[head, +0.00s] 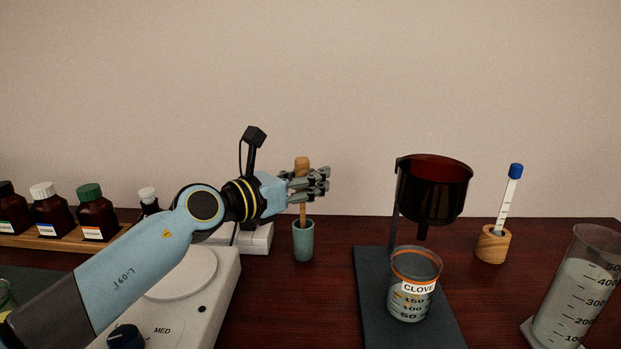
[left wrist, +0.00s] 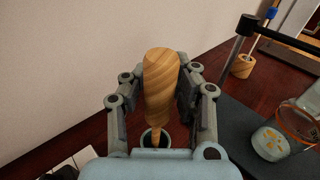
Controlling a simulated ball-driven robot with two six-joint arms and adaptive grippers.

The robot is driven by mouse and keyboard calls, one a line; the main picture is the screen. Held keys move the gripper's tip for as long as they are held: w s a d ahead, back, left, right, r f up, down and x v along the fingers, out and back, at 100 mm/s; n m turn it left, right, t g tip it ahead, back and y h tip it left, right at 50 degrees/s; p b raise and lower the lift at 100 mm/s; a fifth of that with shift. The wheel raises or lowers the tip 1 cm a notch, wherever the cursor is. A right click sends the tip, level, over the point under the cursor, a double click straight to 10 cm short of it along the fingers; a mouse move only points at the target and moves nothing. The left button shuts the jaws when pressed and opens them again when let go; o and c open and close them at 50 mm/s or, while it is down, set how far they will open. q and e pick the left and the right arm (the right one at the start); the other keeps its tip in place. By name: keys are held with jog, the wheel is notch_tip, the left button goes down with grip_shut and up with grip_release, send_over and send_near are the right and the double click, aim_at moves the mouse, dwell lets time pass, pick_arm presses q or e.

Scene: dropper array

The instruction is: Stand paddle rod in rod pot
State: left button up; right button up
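The paddle rod has a pale wooden handle (head: 302,163), which also shows large in the left wrist view (left wrist: 160,75). Its thin shaft (head: 303,212) runs down into the mouth of the teal rod pot (head: 303,243), and the rod looks about upright. My left gripper (head: 318,180) is around the handle, above the pot. In the left wrist view the fingers (left wrist: 161,95) lie close against both sides of the handle and look shut on it. The pot rim (left wrist: 146,140) shows below the handle there. The shaft's lower end is hidden inside the pot. My right gripper is not in view.
A dark funnel on a stand (head: 433,190) and a beaker labelled CLOVE (head: 414,290) are right of the pot. A wooden holder with a blue-capped tube (head: 493,245) and a graduated cylinder (head: 575,300) stand farther right. Brown bottles (head: 96,215) and a white device (head: 215,300) are left.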

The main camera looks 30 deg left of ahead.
pick_arm(q)
jog(key=shift+r, duration=0.25)
jog(key=p+v, duration=0.1)
jog(key=v, duration=1.1)
jog(key=shift+p, duration=0.3)
jog(key=shift+f, duration=0.1)
